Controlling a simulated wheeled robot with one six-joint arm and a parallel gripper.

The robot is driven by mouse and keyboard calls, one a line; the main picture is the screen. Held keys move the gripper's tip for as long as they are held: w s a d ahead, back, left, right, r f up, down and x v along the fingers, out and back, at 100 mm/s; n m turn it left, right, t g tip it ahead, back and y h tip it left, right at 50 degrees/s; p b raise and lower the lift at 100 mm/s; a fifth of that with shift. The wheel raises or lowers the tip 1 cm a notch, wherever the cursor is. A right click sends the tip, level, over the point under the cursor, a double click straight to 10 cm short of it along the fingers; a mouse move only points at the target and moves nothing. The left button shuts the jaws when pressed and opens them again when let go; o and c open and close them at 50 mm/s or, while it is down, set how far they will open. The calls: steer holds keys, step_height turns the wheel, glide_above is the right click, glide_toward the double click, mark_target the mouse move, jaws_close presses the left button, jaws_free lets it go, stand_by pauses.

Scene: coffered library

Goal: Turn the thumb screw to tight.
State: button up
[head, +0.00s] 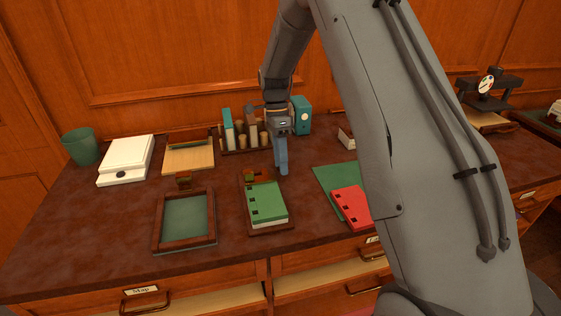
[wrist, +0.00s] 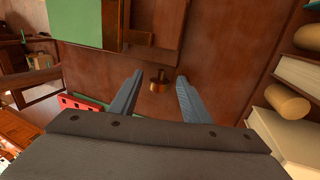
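The thumb screw (wrist: 159,83) is a small brass knob with a darker raised grip on top. In the wrist view it shows beyond my fingertips, in the gap between them, close to the edge of a wooden tray. My gripper (wrist: 157,88) is open, with a blue-grey finger to each side of the screw's line and nothing held. In the head view my gripper (head: 282,165) points down at the back right corner of the wooden tray (head: 283,230) that holds a green book (head: 266,202). I cannot tell whether the fingers are level with the screw.
An empty green-lined tray (head: 185,217) stands to the left. A red book (head: 351,204) lies on a green mat (head: 325,177) to the right. Behind are a rack of books and rolls (head: 240,140) and a teal box (head: 301,116). The table's front left is clear.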

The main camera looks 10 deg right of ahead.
steer(key=b+v, duration=0.2)
steer(key=v, duration=0.5)
steer(key=shift+r, duration=0.35)
